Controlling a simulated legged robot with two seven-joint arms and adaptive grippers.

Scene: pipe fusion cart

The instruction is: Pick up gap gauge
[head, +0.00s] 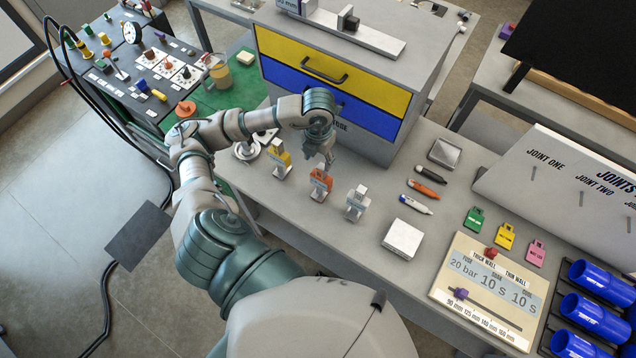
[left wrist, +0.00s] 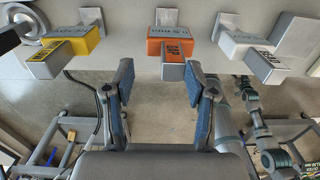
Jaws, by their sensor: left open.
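Three small upright blocks with handles stand in a row on the grey bench: a yellow one (head: 280,160), an orange one (head: 321,184) and a grey-white one (head: 357,203). My left gripper (head: 328,158) hangs just behind the orange block. In the left wrist view my gripper (left wrist: 163,88) is open and empty, its blue-padded fingers pointing at the orange block (left wrist: 168,46), which sits centred beyond the fingertips. The yellow block (left wrist: 68,48) is left, the grey-white block (left wrist: 250,48) right. My right gripper is not in view.
A drawer cabinet (head: 335,75) with yellow and blue fronts stands close behind my gripper. Pens (head: 423,189), a white box (head: 402,239), coloured tags (head: 505,236) and a settings panel (head: 488,286) lie to the right. A round metal piece (head: 247,149) sits left of the yellow block.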

